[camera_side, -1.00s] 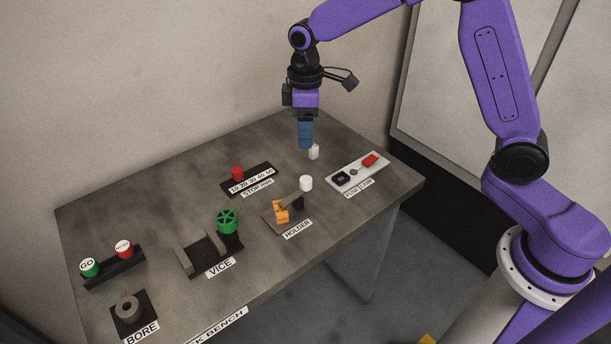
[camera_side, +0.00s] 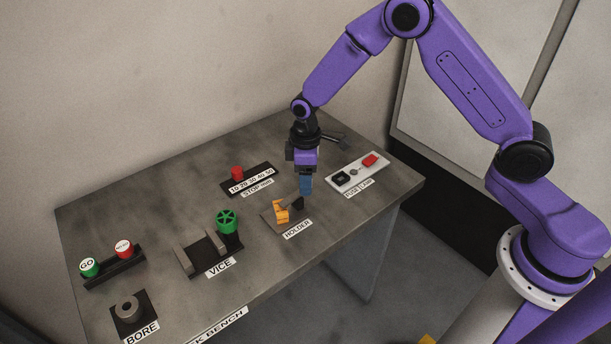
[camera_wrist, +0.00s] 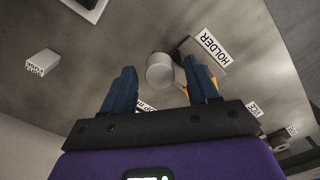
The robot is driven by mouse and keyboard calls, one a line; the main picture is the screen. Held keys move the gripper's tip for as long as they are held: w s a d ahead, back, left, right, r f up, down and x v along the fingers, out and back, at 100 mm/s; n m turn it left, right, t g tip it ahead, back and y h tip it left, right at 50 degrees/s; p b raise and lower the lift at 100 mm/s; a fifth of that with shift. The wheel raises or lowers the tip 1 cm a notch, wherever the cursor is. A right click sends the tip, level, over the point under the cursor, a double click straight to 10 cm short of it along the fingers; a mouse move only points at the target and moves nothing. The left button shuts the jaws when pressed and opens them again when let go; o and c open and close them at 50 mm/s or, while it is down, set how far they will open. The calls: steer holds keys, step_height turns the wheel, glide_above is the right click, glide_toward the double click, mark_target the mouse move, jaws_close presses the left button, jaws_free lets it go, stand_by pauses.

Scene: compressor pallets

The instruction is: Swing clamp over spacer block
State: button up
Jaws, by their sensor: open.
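The holder (camera_side: 270,221) is a flat plate on the bench with an orange block (camera_side: 281,215), possibly the spacer block, standing on it. A grey clamp bar (camera_side: 290,205) runs from a dark post (camera_side: 298,204) toward the top of this block; whether it touches is unclear. The clamp's white round knob (camera_wrist: 160,71) shows in the wrist view and is hidden by my fingers in the side view. My gripper (camera_side: 305,191) is open, pointing down at the knob end of the clamp. In the wrist view the knob lies between the blue fingertips, with no clear contact.
A small labelled white block (camera_wrist: 42,62) lies left of my gripper in the wrist view. The vice with its green handwheel (camera_side: 227,221) stands left of the holder. The red stop slider (camera_side: 238,173) is behind, and the fuse and lamp panel (camera_side: 357,174) is right.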

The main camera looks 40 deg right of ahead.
steer(key=c, duration=1)
steer(key=shift+s+m, duration=0.2)
steer(key=shift+m, duration=0.5)
steer(key=shift+c, duration=0.2)
steer(key=o, duration=1)
steer(key=shift+o, duration=0.2)
step_height(320, 180, up, 18)
steer(key=shift+f, duration=0.25)
